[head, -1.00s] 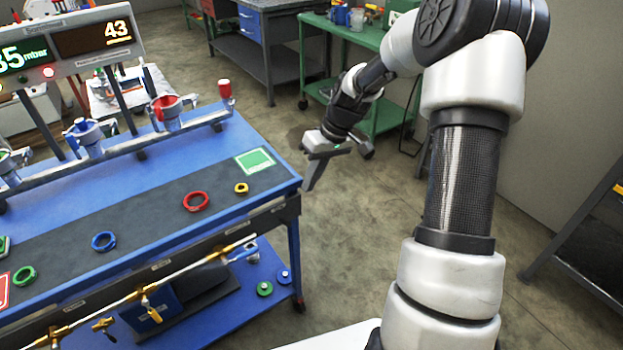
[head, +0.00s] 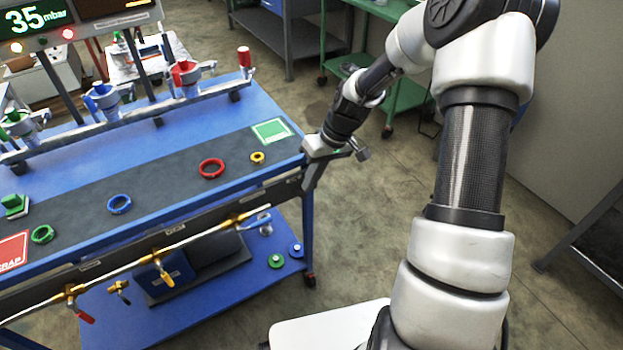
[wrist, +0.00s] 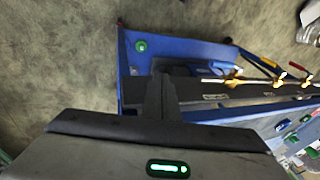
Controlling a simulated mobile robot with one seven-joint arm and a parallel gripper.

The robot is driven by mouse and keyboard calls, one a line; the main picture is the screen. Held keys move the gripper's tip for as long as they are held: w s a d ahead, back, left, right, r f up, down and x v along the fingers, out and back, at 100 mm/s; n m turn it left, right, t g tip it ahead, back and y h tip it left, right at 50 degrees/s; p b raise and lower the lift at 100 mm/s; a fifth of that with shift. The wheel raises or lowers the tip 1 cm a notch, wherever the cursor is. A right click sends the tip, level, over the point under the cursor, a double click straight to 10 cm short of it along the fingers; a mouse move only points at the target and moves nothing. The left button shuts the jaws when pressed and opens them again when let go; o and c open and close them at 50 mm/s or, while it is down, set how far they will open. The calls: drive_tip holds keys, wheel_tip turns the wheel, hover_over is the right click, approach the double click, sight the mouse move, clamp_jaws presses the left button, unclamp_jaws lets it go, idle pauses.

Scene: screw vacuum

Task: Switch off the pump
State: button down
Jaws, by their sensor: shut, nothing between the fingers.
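A dark, blue-fronted unit (head: 182,274), which looks like the pump, sits on the blue lower shelf (head: 232,307) of the bench. I cannot make out a switch on it. The green disc also shows in the wrist view (wrist: 141,46). My gripper (head: 308,187) is shut and empty, beside the bench's right front corner and above the shelf level. In the wrist view, its closed fingers (wrist: 160,92) point toward the lower shelf and hide part of it.
A brass pipe with valves (head: 163,265) runs along the bench front, above the shelf. The bench top (head: 160,195) holds coloured rings, and a rail with coloured clamps (head: 185,78) stands behind. A display (head: 35,17) reads 35 mbar.

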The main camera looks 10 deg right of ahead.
drive_tip(key=s+f+t+b, duration=0.1)
drive_tip(key=s+f+b, duration=0.1)
drive_tip(key=f, duration=0.1)
drive_tip(key=s+d+f+t+y+b, duration=0.1)
drive_tip(key=shift+f+t, duration=0.3)
idle(1.0)
drive_tip(key=shift+r, duration=0.15)
drive_tip(key=shift+r+p, duration=0.55)
drive_tip(key=shift+r, duration=0.15)
